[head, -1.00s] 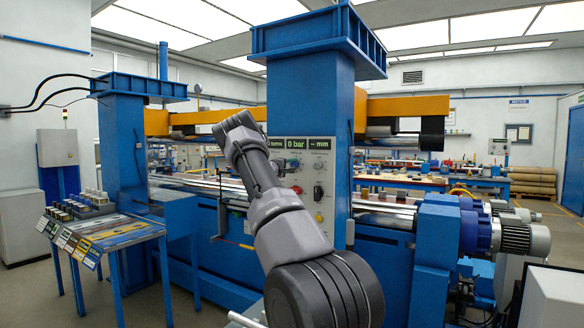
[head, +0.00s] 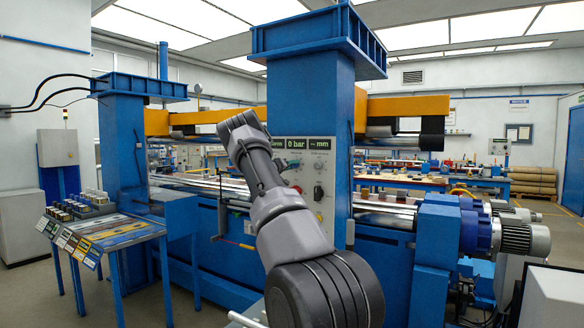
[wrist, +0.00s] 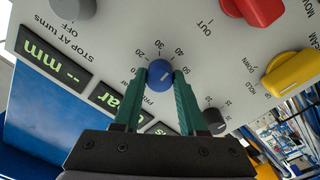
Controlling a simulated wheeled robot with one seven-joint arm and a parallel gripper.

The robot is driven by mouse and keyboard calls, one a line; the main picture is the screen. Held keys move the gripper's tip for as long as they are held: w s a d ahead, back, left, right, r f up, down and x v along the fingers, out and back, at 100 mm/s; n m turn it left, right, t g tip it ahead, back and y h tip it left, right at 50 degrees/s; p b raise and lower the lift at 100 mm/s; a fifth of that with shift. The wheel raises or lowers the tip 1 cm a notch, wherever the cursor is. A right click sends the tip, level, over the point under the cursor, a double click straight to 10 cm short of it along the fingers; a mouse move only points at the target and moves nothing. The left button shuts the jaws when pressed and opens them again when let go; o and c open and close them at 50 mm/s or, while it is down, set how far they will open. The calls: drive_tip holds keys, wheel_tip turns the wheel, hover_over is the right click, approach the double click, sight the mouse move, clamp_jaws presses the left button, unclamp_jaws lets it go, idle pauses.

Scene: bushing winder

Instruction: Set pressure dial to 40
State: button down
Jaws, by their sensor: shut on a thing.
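The pressure dial is a round blue knob (wrist: 160,74) with a short white pointer mark, set on a light grey panel in the wrist view. Printed numbers including 20, 30, 40 and 50 run around its upper side. The mark lies on the right part of the knob; its exact reading is too small to tell. My gripper (wrist: 159,80) has its two green fingers shut on the knob from both sides. In the head view the pressure display (head: 296,143) reads 0 bar.
In the wrist view, a red knob (wrist: 262,10), a yellow knob (wrist: 291,75), a dark knob (wrist: 214,121) and a grey knob (wrist: 73,8) surround the dial. A mm display (wrist: 48,58) sits at left. The blue column (head: 312,95) carries the panel in the head view.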

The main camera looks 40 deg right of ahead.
drive_tip(key=shift+f+m, duration=0.2)
drive_tip(key=shift+m, duration=0.2)
drive_tip(key=shift+c, duration=2.3)
unclamp_jaws()
drive_tip(key=shift+r, duration=0.1)
drive_tip(key=v, duration=1.1)
drive_tip(key=shift+d, duration=0.1)
